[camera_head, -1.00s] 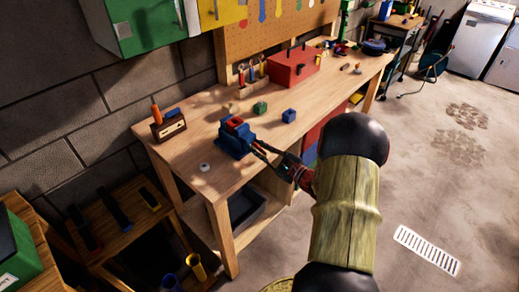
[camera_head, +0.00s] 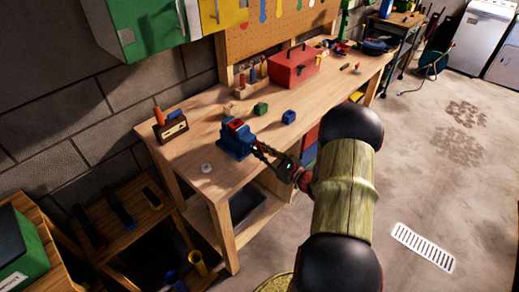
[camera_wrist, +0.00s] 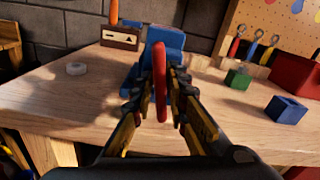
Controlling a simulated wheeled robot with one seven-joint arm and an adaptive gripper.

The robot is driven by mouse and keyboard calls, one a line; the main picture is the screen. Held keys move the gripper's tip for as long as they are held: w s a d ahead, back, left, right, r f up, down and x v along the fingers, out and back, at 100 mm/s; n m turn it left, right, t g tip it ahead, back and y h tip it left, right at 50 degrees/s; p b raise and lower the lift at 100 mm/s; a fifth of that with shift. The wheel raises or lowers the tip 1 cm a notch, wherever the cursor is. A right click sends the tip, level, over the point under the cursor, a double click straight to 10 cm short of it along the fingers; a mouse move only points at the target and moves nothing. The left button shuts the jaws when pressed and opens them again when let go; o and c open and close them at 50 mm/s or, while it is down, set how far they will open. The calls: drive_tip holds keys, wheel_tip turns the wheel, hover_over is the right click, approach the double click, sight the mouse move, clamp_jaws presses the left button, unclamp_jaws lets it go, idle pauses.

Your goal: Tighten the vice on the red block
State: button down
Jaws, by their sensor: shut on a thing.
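The blue vice (camera_head: 237,141) stands at the front edge of the wooden workbench (camera_head: 205,123). The red block (camera_head: 235,124) sits at its top between the jaws. I cannot tell how tightly they press on it. My gripper (camera_head: 259,149) reaches the front of the vice from the right. In the wrist view, my gripper (camera_wrist: 161,98) is shut on the vice's red handle (camera_wrist: 160,70), an upright bar between the two fingers. The blue vice (camera_wrist: 165,40) is behind it, and the red block cannot be made out there.
A green block (camera_head: 261,108), a blue block (camera_head: 288,117) and a white ring (camera_head: 207,168) lie on the bench near the vice. A red toolbox (camera_head: 294,67) and a tool rack stand farther back. The floor right of the bench is open.

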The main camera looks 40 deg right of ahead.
drive_tip(key=c, duration=1.9)
unclamp_jaws()
drive_tip(key=shift+s, duration=0.15)
drive_tip(key=s, duration=0.8)
drive_tip(key=s+d, duration=0.1)
drive_tip(key=s, duration=0.2)
drive_tip(key=shift+s, duration=0.4)
